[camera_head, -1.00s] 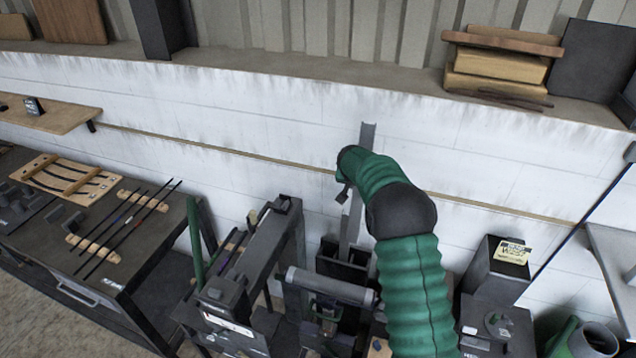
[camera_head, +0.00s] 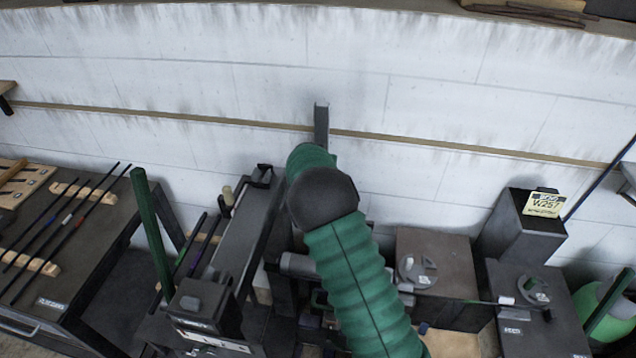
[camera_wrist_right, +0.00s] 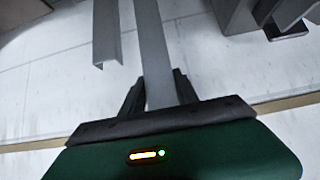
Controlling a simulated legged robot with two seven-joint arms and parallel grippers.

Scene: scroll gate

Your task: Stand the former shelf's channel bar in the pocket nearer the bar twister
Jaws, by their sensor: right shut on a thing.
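A grey channel bar (camera_head: 321,122) stands roughly upright against the white wall in the head view, its top end showing above my right arm. My green-sleeved right arm hides its lower part and my right gripper there. In the right wrist view my right gripper (camera_wrist_right: 157,92) is shut on a long grey bar (camera_wrist_right: 153,45), which runs up between the fingers. Another grey angled length (camera_wrist_right: 106,38) shows beside it, apart from the fingers. The pockets are hidden behind my arm in the head view. I cannot tell which machine is the bar twister. My left gripper is not in view.
A bench with dark rods (camera_head: 62,232) is at left. A dark machine (camera_head: 205,305) with a green post (camera_head: 152,225) stands left of my arm. A dark box labelled W257 (camera_head: 515,225) and low boxes (camera_head: 432,262) stand at right.

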